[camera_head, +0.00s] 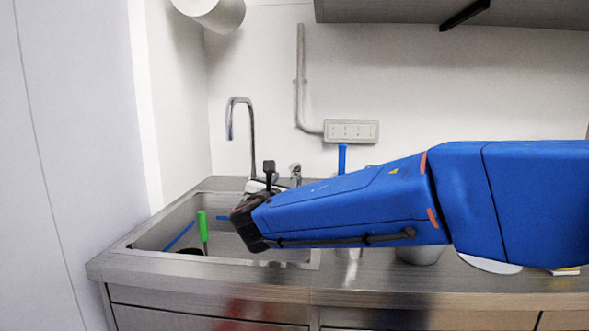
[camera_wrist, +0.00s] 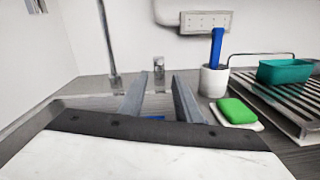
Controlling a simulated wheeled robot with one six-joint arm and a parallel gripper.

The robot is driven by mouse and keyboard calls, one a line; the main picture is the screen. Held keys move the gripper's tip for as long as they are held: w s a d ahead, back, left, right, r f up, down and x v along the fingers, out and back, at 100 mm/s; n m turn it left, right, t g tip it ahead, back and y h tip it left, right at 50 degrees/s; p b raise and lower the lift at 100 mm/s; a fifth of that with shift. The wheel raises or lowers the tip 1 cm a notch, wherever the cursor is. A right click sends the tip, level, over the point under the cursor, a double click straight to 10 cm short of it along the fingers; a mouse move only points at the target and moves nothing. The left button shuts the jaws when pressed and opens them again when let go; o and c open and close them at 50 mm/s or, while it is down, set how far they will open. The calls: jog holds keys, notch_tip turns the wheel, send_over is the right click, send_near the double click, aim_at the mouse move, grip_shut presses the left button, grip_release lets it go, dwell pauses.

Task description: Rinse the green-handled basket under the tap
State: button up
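The green handle (camera_head: 203,226) stands upright in the left part of the sink (camera_head: 128,243) in the head view. A dark piece (camera_head: 190,251) at its foot is mostly hidden by the sink's front rim.
A blue-handled tool (camera_wrist: 217,48) stands in a white cup (camera_wrist: 213,80). Right of it are a green sponge (camera_wrist: 237,111), a slatted rack (camera_wrist: 287,104) and a teal basket (camera_wrist: 285,71). A socket strip (camera_head: 351,131) is on the wall. Blue strips (camera_head: 180,236) show in the sink.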

aim_at(292, 168)
jog(key=w, duration=0.9)
jog(key=w+d, duration=0.1)
jog(key=w, duration=0.4)
jog(key=shift+w, duration=0.1)
grip_shut()
